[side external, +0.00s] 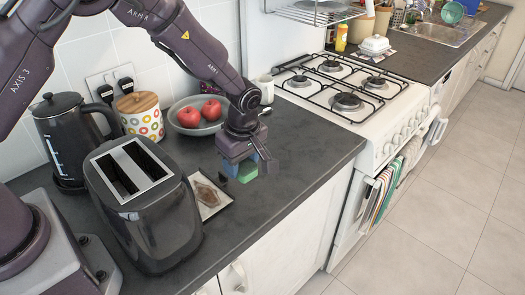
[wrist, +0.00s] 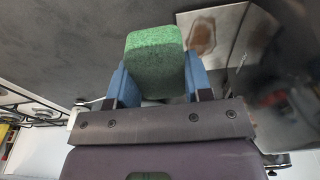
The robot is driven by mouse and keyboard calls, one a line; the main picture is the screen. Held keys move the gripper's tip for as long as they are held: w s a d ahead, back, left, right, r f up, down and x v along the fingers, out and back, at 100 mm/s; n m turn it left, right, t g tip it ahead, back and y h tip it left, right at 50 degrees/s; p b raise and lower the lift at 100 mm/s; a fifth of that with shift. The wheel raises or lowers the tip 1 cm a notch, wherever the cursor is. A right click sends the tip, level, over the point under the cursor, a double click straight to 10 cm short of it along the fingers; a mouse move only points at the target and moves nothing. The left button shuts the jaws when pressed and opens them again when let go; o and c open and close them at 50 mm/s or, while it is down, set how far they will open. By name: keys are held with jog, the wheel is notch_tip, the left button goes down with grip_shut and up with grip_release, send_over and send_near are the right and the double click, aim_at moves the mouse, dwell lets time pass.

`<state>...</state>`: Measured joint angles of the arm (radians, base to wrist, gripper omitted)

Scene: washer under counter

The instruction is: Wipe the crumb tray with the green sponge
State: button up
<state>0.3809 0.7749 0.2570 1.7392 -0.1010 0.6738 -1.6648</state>
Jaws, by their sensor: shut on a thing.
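My gripper (side external: 247,164) is shut on the green sponge (side external: 247,172) and holds it over the dark counter. In the wrist view the sponge (wrist: 155,58) sits between the two blue fingers of the gripper (wrist: 158,84) and sticks out past them. The crumb tray (side external: 210,209) lies on the counter beside the toaster, just left of the sponge in the side view. It carries a brown stain.
A black toaster (side external: 150,215) stands close to the tray's left. Behind are a grey bowl (side external: 184,122) with red apples, a dotted canister (side external: 141,120) and a black kettle (side external: 65,135). A white gas stove (side external: 370,125) is at right. The counter (side external: 290,150) right of my gripper is clear.

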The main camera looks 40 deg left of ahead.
send_over(217, 205)
jog(key=shift+s+f, duration=0.1)
jog(key=shift+f, duration=3.95)
jog(key=shift+a+r, duration=0.1)
jog(key=shift+a, duration=0.25)
jog(key=shift+c, duration=0.2)
jog(key=shift+a+f, duration=0.2)
jog(key=shift+a, duration=5.1)
jog(key=shift+d, duration=5.65)
jog(key=shift+a, duration=5.75)
jog(key=shift+d, duration=5.9)
notch_tip(217, 205, up, 8)
